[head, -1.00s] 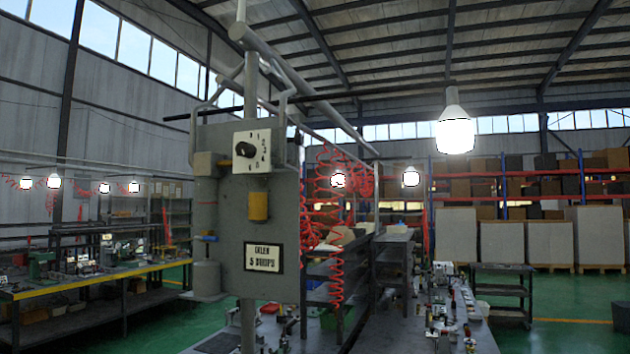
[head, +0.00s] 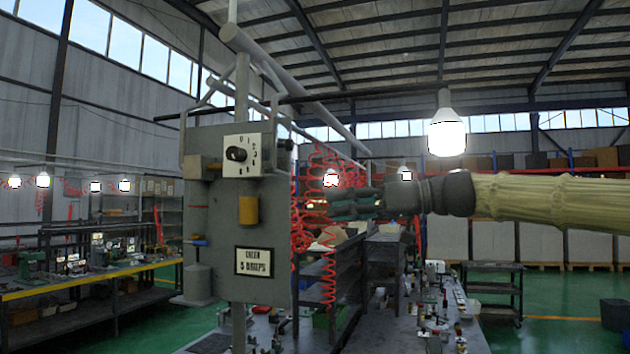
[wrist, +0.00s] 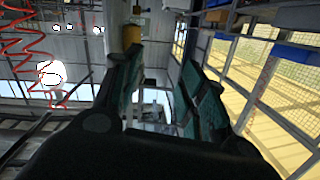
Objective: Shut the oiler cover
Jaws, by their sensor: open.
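A grey valve block (head: 218,265) hangs on a pole at centre left in the head view. A small yellow cylinder (head: 248,210) stands out from its front; I cannot tell whether this is the oiler cover or how far any cover is open. Below it is a label plate (head: 253,262) that seems to read oiler and drops. My gripper (head: 332,204) is open and empty, to the right of the block and apart from it in the picture. In the wrist view my gripper (wrist: 160,65) shows its two green fingers spread, with a yellow part (wrist: 131,35) beyond them.
A white dial plate (head: 242,155) with a black knob sits above the yellow cylinder. Red coiled hoses (head: 328,250) hang behind my gripper. A grey overhead pipe (head: 290,85) runs above the block. Workbenches and shelves stand farther back.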

